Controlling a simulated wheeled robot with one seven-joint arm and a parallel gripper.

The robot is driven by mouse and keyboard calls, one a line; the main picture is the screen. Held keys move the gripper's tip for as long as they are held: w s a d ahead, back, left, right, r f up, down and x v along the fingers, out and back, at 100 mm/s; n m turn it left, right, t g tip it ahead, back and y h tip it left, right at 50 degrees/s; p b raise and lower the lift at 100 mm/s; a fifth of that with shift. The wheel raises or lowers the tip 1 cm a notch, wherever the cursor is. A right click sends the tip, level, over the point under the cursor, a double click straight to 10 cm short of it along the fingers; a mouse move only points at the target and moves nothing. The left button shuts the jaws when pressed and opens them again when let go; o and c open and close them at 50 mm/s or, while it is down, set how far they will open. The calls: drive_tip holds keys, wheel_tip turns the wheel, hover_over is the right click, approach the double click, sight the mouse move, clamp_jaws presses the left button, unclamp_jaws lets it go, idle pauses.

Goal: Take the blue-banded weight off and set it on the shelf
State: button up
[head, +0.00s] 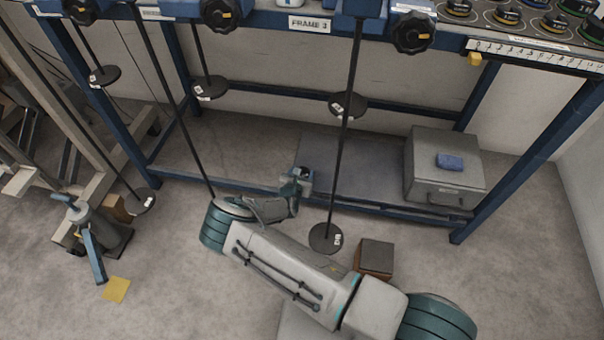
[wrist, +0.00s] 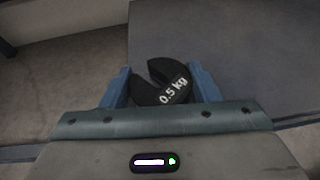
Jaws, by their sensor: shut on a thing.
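My gripper (head: 297,182) is shut on a dark slotted weight (wrist: 160,84) marked "0.5 kg" in the wrist view. The weight sits between the two blue fingers with its slot facing up in that picture. No blue band can be made out on it. In the head view, my gripper is at the left end of the grey lower shelf (head: 350,170); how high it is above the shelf is hard to tell. In the wrist view, a grey flat surface (wrist: 235,45) lies behind the weight.
Hanger rods with dark discs (head: 326,238) hang from the blue frame (head: 370,122). A grey metal box (head: 445,180) with a blue cloth (head: 449,162) takes the shelf's right end. Banded weights (head: 507,15) stand at the upper right. A brown block (head: 375,258) is on the floor.

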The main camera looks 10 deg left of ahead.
drive_tip(key=shift+f, duration=0.35)
idle(0.5)
drive_tip(key=o, duration=1.3)
drive_tip(key=shift+p+v, duration=2.4)
drive_tip(key=shift+v, duration=4.5)
